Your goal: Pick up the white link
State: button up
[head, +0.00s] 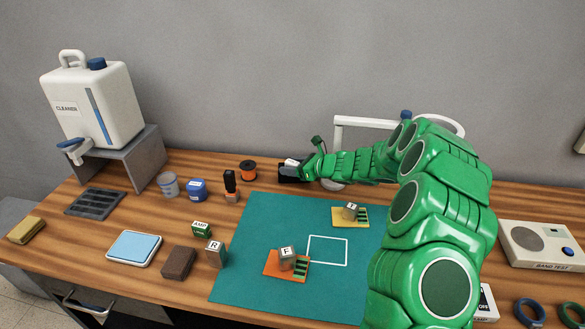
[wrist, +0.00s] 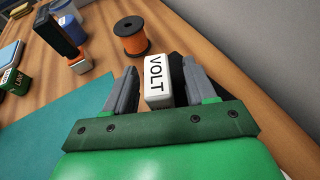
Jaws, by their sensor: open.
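The white link (wrist: 157,80), a small block lettered VOLT, lies between my gripper's two grey fingers in the wrist view. My gripper (wrist: 160,70) is open around it, with the left finger beside the lettered face; whether either finger touches it I cannot tell. In the head view the white link (head: 291,162) shows small at the back of the table, on or against a dark holder (head: 289,175). My gripper (head: 302,168) is right there, partly hiding it.
An orange spool (wrist: 131,38) stands just beyond the link, near my left finger. A black-handled stamp-like tool (head: 230,184) and a blue tub (head: 197,188) stand further left. The teal mat (head: 240,275) carries orange (head: 272,263) and yellow (head: 340,222) boards. The grey wall rises close behind.

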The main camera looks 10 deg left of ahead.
aim_at(293, 162)
grip_shut()
dwell(0.3)
jog(key=shift+r, duration=0.55)
notch_tip(293, 162, up, 2)
jog(key=shift+s+r, duration=0.15)
jog(key=s+d+r, duration=0.4)
jog(key=s+r, duration=0.6)
jog(key=s, duration=0.3)
jog(key=shift+d, duration=0.4)
